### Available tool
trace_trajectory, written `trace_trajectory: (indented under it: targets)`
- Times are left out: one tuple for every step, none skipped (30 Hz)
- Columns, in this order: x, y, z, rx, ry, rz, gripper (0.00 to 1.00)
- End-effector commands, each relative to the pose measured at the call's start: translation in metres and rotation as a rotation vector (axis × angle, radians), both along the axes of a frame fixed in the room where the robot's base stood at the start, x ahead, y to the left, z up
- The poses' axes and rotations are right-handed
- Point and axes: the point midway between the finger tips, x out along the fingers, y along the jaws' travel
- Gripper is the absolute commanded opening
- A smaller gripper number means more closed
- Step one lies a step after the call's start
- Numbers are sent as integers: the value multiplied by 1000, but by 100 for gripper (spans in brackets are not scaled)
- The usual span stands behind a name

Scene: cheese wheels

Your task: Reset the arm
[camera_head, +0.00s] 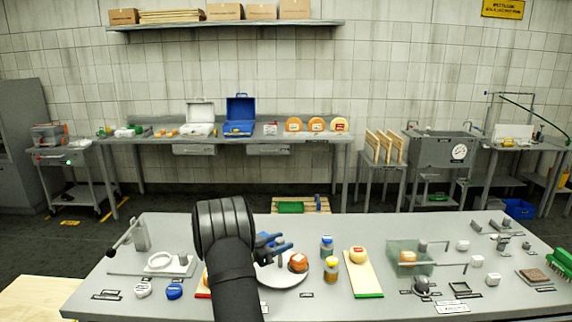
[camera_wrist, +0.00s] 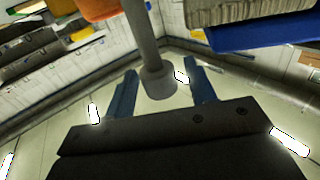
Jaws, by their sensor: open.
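My gripper (camera_head: 277,247) is in the head view, just right of my dark arm, above or beside the left part of a round white plate (camera_head: 282,279). Its two blue fingers are apart; they also show in the wrist view (camera_wrist: 160,70) with no object clearly held. A grey post with a rounded end (camera_wrist: 154,75) appears between or behind them; I cannot tell its distance. An orange cheese wheel (camera_head: 298,263) sits on the plate, close to the right of the fingers. My arm hides part of the table and an orange item at its left edge.
A yellow cheese wheel (camera_head: 358,255) sits on a board (camera_head: 364,281). Two small jars, one blue-capped (camera_head: 327,246) and one yellow-capped (camera_head: 330,271), stand right of the plate. A clear box (camera_head: 409,256) is farther right. A lever fixture (camera_head: 142,238) stands at left.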

Motion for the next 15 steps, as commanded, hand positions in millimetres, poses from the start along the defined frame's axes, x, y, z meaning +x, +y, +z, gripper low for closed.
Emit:
trace_trajectory:
  targets:
    - [0,-2,1,-2,0,33,50]
    - [0,-2,1,-3,-1,58,50]
    - [0,-1,1,-3,1,91,50]
    - [-1,-1,1,-1,0,114,50]
    - [-1,-1,1,-1,3,139,50]
    - [-6,9,1,0,0,143,50]
    - [-10,15,0,1,1,144,50]
    - [-14,19,0,0,0,143,50]
    - [-20,25,1,0,0,142,50]
    - [-24,30,0,1,1,142,50]
    - [-28,34,0,0,1,142,50]
    - [-33,41,0,0,1,141,50]
    - [-37,45,0,0,1,141,50]
    - [-41,49,1,0,0,141,50]
    - [-46,56,1,0,0,142,50]
